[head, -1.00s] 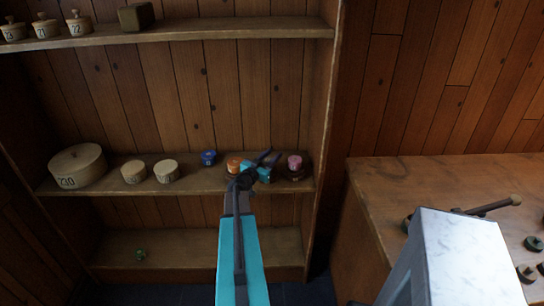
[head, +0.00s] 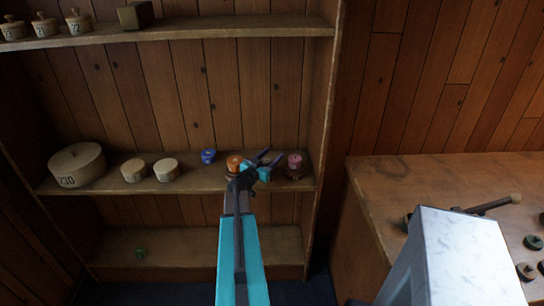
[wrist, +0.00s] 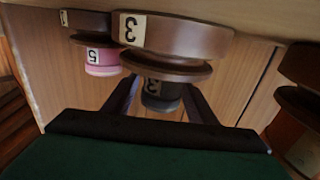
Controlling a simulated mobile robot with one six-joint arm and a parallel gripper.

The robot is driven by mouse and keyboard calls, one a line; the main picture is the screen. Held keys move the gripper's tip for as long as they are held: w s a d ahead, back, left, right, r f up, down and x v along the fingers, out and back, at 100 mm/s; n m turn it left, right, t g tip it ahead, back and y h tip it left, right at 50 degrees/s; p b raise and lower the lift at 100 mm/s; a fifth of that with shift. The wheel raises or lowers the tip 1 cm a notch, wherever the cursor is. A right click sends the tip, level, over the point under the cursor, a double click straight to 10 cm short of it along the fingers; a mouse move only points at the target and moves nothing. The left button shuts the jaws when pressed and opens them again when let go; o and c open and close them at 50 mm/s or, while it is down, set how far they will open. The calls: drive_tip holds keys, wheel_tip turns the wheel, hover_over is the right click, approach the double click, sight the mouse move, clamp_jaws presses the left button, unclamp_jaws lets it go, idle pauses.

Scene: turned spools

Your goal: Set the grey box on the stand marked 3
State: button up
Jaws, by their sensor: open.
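The grey box (wrist: 160,95), dark and marked 3, sits on the brown turned stand marked 3 (wrist: 178,37) in the wrist view, which shows the scene upside down. The box appears to touch the stand's top. My gripper (wrist: 158,104) is open, with one finger on each side of the box. In the head view my gripper (head: 270,158) is at the right part of the middle shelf, between an orange box (head: 234,162) and a pink box (head: 295,161). There the grey box and its stand are hidden or too small to make out.
The pink box, marked 5, stands close beside on its own stand (wrist: 90,24). The orange box is on another stand (wrist: 302,68). A blue box (head: 208,156) and round lidded boxes (head: 77,164) are further left on the middle shelf (head: 105,187). A wooden counter (head: 400,180) is right.

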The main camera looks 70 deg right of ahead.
drive_tip(key=shift+r, duration=0.15)
drive_tip(key=shift+b+v, duration=1.2)
drive_tip(key=shift+v, duration=4.8)
drive_tip(key=shift+s, duration=0.1)
